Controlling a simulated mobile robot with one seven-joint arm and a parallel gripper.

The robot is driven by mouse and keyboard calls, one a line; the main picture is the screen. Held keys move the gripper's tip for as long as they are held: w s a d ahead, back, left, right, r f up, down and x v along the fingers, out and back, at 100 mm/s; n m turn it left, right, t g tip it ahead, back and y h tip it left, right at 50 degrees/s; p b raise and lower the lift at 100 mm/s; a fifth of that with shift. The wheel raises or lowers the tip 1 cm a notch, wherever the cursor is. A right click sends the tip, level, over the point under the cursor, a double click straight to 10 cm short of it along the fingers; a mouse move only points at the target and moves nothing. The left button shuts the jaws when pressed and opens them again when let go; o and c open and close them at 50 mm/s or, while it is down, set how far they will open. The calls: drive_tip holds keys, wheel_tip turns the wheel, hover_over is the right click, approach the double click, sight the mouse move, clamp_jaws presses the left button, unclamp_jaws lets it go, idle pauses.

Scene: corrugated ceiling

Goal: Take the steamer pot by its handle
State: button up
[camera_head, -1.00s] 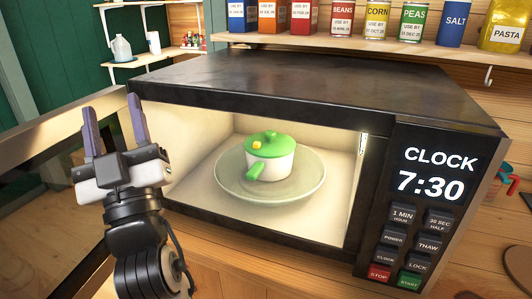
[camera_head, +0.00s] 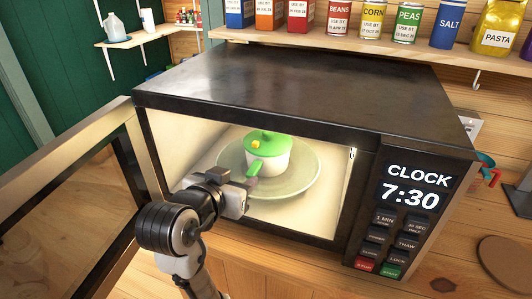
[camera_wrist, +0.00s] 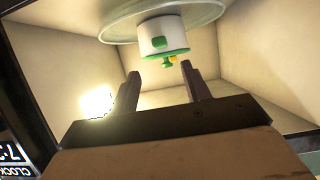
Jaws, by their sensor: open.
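The steamer pot (camera_head: 277,166) is white with a green lid (camera_head: 270,142) and a yellow spot on top. It stands upright on a round glass plate (camera_head: 305,179) inside the open microwave. Its green handle (camera_head: 253,170) points toward the front opening. My gripper (camera_head: 250,182) is at the opening, just in front of the handle, with its fingers pointing inward. The wrist view appears upside down: the pot (camera_wrist: 152,29) and its handle (camera_wrist: 158,42), seen end-on, lie beyond the open, empty fingers (camera_wrist: 160,72). The fingers look apart from the handle.
The microwave door (camera_head: 70,165) hangs open at the left. The microwave's side walls, roof and black front frame (camera_head: 270,122) bound the space around my gripper. A control panel (camera_head: 410,215) is on the right. Cans and boxes stand on a shelf (camera_head: 360,51) above.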

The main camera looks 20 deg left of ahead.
sight(255, 166)
drive_tip(key=x, duration=0.6)
drive_tip(key=shift+w+f+p, duration=0.1)
drive_tip(key=shift+f+p, duration=0.05)
drive_tip(key=shift+p, duration=0.25)
drive_tip(key=shift+w+f+p, duration=0.1)
drive_tip(key=shift+w+p, duration=0.25)
drive_tip(key=shift+w, duration=0.2)
drive_tip(key=p+x, duration=0.1)
drive_tip(key=x, duration=0.3)
drive_tip(key=shift+w+f, duration=0.1)
drive_tip(key=shift+c, duration=0.2)
clamp_jaws()
